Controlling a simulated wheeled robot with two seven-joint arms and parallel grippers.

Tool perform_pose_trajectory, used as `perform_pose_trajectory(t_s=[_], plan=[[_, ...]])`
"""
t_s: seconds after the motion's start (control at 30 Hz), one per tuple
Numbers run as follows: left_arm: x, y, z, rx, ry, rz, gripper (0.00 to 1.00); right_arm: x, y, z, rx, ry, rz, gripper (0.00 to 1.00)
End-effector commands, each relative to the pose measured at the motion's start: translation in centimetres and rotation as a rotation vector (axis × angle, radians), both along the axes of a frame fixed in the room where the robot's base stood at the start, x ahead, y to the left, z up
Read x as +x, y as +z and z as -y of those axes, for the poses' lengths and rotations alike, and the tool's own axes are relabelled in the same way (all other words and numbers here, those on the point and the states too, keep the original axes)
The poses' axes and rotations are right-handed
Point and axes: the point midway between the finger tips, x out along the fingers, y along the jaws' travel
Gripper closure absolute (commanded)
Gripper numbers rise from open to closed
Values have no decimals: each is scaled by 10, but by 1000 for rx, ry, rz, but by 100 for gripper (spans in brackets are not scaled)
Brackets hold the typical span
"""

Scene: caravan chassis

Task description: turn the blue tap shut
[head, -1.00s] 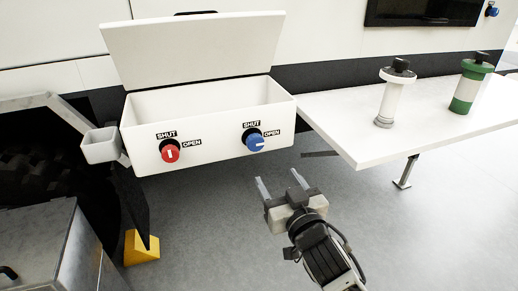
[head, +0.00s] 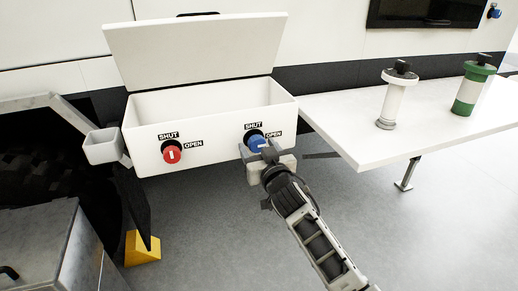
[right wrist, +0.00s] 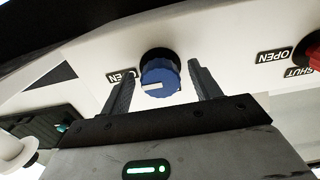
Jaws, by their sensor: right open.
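The blue tap (head: 257,141) is a round knob on the front of the white box. Its white mark points to the OPEN label; in the right wrist view the blue tap (right wrist: 160,78) has that mark turned left, towards OPEN. My right gripper (head: 256,149) is open in front of the tap. In the right wrist view the fingers of my right gripper (right wrist: 158,80) stand one on each side of the knob, with gaps showing. In the head view the gripper covers the tap's lower part. My left gripper is not in view.
The red tap (head: 172,154) sits to the left on the same white box (head: 215,152), its mark towards SHUT. The box's lid (head: 195,52) stands open. A white table (head: 400,125) with two cylinders is at the right. A yellow wedge (head: 141,248) is on the floor.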

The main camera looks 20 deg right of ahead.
Motion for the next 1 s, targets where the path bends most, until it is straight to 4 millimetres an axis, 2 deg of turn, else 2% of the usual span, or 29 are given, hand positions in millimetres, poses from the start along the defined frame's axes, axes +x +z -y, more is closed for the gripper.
perform_pose_trajectory(t_s=[0.1,0.13,0.2,0.3,0.67,1.0], plan=[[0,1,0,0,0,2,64,0,0,0,0,0,0,37],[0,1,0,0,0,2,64,0,0,0,0,0,0,40],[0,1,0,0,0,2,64,0,0,0,1,0,-1,60],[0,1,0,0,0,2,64,0,0,0,1,0,-1,82],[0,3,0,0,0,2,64,-1,0,0,-43,0,0,82],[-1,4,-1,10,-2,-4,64,0,0,1,-272,0,7,82]])
